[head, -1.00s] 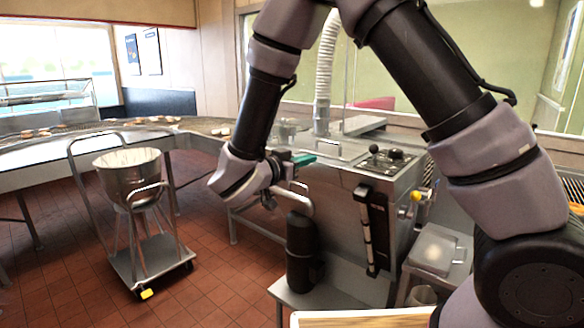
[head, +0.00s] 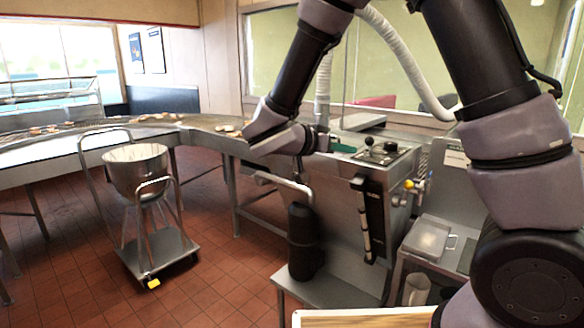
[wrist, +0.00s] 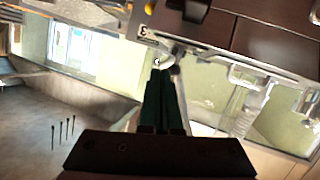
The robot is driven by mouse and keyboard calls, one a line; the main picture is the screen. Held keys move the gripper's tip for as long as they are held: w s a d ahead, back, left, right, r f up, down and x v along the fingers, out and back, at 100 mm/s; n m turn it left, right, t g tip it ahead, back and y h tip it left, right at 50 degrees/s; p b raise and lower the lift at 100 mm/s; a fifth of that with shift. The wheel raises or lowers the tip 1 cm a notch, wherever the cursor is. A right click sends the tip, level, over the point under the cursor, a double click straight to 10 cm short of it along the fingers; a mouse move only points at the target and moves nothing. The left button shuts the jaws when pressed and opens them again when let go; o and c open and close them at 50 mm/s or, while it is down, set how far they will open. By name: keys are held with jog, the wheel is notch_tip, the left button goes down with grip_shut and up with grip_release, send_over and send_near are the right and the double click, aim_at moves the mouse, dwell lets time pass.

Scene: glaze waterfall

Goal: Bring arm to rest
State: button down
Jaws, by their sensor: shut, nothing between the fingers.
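My gripper (head: 341,148) has green fingers and sits at the end of my bent arm, in front of the steel machine's top in the head view. In the wrist view my gripper (wrist: 163,78) points away from the camera with its two dark green fingers together and nothing held. The arm comes down from the top of the head view, and its wrist is left of the machine's control panel (head: 376,150). Whether the fingers touch anything is not clear, but they look clear of the machine.
A wheeled cart with a steel bowl (head: 136,172) stands at left on the red tile floor (head: 215,265). A conveyor (head: 60,152) runs behind it. A black cylinder (head: 303,243) stands on a low steel shelf below the machine. A wooden-topped surface (head: 365,318) is near me.

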jog(key=s+d+r+n+g+y, duration=0.1)
jog(key=s+d+r+g+y, duration=0.1)
jog(key=s+d+g+y, duration=0.25)
jog(key=s+d+r+g+y, duration=0.2)
jog(key=s+d+g, duration=0.1)
jog(key=s+d, duration=0.4)
jog(key=s+r+n+t+y, duration=0.3)
jog(key=s+r+t+y, duration=0.1)
jog(key=r+t+y, duration=0.2)
notch_tip(320, 180, up, 3)
jog(key=shift+f+n+y, duration=0.2)
jog(key=shift+n+y, duration=0.1)
jog(key=shift+y, duration=0.55)
